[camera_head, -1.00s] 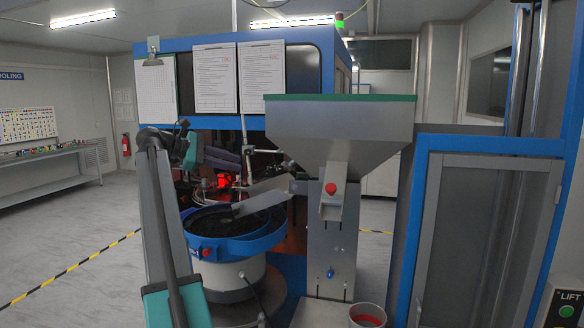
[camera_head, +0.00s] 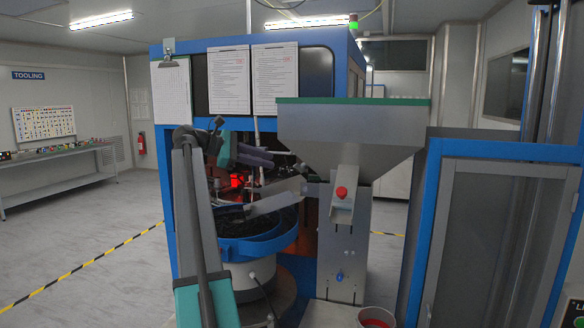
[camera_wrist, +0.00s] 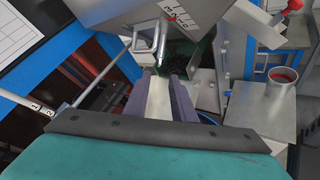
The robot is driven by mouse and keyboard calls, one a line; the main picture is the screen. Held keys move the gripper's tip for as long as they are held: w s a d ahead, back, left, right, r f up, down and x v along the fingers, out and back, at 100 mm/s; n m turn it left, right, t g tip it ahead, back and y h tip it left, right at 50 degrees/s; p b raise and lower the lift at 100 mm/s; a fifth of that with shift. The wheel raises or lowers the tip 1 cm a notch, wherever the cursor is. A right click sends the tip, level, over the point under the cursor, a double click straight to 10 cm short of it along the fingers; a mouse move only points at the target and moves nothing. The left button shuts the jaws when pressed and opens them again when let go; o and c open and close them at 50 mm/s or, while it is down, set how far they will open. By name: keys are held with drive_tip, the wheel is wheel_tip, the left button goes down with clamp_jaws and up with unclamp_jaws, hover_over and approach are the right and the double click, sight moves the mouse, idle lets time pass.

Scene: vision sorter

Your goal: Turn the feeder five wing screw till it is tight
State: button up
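My gripper (camera_head: 272,160) reaches into the machine above the feeder bowl (camera_head: 280,241), left of the hopper (camera_head: 350,137). In the wrist view my gripper (camera_wrist: 166,76) has its two purple-grey fingers apart, with a pale strip visible between them and nothing clearly held. Ahead of the fingertips is a metal bracket (camera_wrist: 147,38) beside a plate with number marks (camera_wrist: 200,14). I cannot make out a wing screw for certain. A red knob (camera_head: 342,192) sits on the hopper's chute and a blue knob (camera_head: 339,276) lower on its stand.
A cup with red contents (camera_wrist: 281,81) stands on a grey plate at the right in the wrist view. A rod marked 1 and 2 (camera_wrist: 38,107) lies at the left. A blue-framed door (camera_head: 495,230) stands right of the hopper. Open floor (camera_head: 90,240) lies to the left.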

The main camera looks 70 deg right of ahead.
sight(301, 167)
drive_tip(key=p+x, duration=0.3)
drive_tip(key=x, duration=0.8)
